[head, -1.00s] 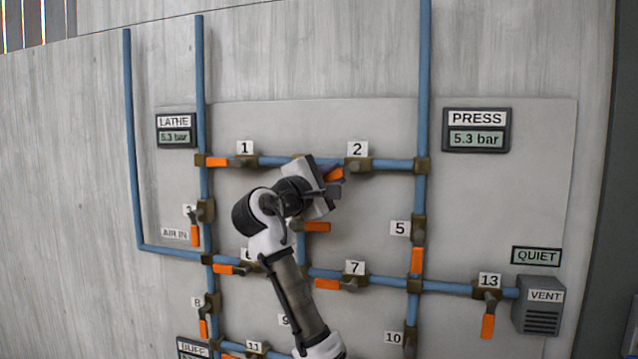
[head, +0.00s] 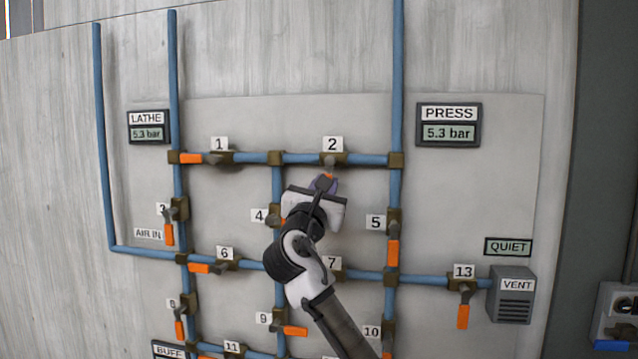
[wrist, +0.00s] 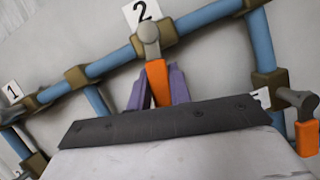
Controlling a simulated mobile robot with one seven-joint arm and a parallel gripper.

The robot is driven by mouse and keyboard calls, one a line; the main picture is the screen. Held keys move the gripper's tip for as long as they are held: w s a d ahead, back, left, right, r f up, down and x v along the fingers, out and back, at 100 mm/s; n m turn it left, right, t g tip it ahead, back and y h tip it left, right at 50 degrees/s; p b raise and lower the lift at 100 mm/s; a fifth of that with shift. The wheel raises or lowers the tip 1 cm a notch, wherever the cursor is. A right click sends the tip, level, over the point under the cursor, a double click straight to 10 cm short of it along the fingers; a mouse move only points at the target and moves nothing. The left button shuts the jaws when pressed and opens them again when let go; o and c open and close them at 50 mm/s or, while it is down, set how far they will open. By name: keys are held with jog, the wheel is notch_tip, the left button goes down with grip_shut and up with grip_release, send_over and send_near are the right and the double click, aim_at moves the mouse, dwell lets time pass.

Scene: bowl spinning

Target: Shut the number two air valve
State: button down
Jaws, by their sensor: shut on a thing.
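The number two valve (head: 333,160) sits on the upper horizontal blue pipe under its white "2" label (head: 333,144). Its orange handle (wrist: 158,82) points down from the valve body, across the pipe. My gripper (head: 327,182) is just below the valve, with its purple fingers on either side of the handle. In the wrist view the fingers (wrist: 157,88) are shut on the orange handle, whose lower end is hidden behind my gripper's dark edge.
Valve 1 (head: 220,158) is left on the same pipe, its orange handle along the pipe. Valve 5 (head: 393,222) is at the lower right. My arm partly hides valves 4 (head: 274,220) and 7 (head: 336,275). The LATHE (head: 148,133) and PRESS (head: 449,133) displays both read 5.3 bar.

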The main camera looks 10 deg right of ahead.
jog(key=shift+s+d+f+n+t+y, duration=0.1)
jog(key=shift+d+n+t+y, duration=0.25)
jog(key=shift+n, duration=0.5)
jog(key=shift+d+f+n+t+y, duration=0.15)
jog(key=shift+n+y, duration=0.4)
jog(key=shift+n, duration=0.3)
jog(key=shift+r, duration=0.1)
jog(key=c, duration=1.3)
grip_release()
jog(key=shift+p, duration=0.3)
jog(key=b+v, duration=0.5)
jog(key=v, duration=0.8)
jog(key=shift+s, duration=0.5)
jog(key=shift+a, duration=0.1)
